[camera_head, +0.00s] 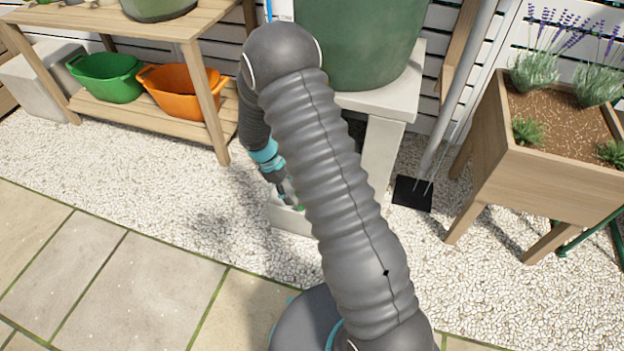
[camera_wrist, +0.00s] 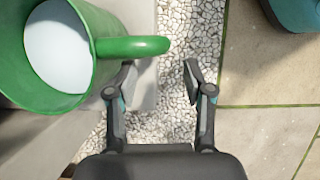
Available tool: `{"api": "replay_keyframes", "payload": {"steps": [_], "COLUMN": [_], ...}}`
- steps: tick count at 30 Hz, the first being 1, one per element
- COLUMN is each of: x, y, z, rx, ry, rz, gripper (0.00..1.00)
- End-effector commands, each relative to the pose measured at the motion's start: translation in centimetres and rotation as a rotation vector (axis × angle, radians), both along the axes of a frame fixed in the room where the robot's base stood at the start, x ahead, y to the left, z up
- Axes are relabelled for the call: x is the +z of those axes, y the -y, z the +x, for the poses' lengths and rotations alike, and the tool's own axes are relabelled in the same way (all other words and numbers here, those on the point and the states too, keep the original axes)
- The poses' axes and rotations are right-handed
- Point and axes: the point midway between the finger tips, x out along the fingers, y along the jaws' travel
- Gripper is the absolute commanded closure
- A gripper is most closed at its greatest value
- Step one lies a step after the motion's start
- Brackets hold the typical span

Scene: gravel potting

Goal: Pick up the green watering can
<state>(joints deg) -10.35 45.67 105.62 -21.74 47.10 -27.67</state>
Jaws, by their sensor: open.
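The green watering can (camera_wrist: 85,60) fills the upper left of the wrist view, seen from above into its open top, with a pale surface inside. Its rounded green handle (camera_wrist: 135,46) sticks out to the right. My gripper (camera_wrist: 160,82) is open and empty, with its two fingers apart. The handle's end lies just ahead of the gap, and the left fingertip is close to or under the handle; I cannot tell whether they touch. In the head view my arm hides nearly all of the can, and only small green bits show by the gripper.
A pale block stands under the can on white gravel (camera_wrist: 178,30). A large dark green barrel (camera_head: 360,45) rests on a grey stand (camera_head: 392,105) behind my arm. A wooden planter (camera_head: 550,180) is at right; a wooden shelf with green (camera_head: 108,80) and orange (camera_head: 185,90) tubs is at left.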

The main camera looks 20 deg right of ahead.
Motion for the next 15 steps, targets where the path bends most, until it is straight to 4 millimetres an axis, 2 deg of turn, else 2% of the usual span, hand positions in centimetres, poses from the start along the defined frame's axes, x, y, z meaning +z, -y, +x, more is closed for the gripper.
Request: {"api": "replay_keyframes", "payload": {"steps": [9, 15], "x": [-3.5, -4.4], "y": [1.6, 1.9], "z": [-1.6, -1.8], "rx": [-0.002, -0.001], "ry": [-0.002, 0.000], "rz": [0.000, 0.000], "gripper": [0.48, 0.48]}}
